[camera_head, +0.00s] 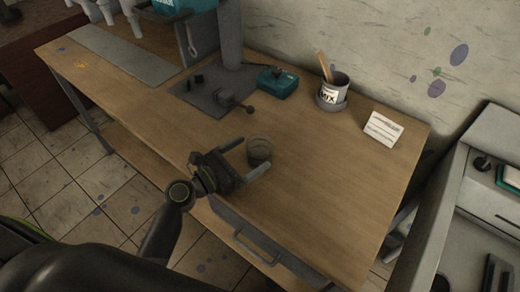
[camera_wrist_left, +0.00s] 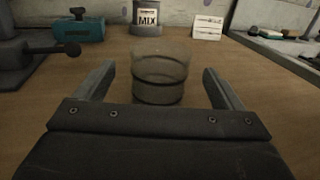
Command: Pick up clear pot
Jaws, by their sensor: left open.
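The clear pot (camera_head: 259,150) is a small see-through cup standing upright on the wooden table, near its front edge. In the left wrist view the pot (camera_wrist_left: 160,76) stands straight ahead, between and slightly beyond the fingers. My left gripper (camera_head: 250,161) is open and empty, its fingers spread to either side of the pot. In the left wrist view the gripper (camera_wrist_left: 158,86) shows a gap between each finger and the pot. My right gripper is not in view.
A MIX container (camera_head: 332,92) with a stick in it stands at the back. A white card (camera_head: 383,128) is to its right. A teal device (camera_head: 277,82) and a dark plate with a lever (camera_head: 212,95) lie behind the pot. The table's right part is clear.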

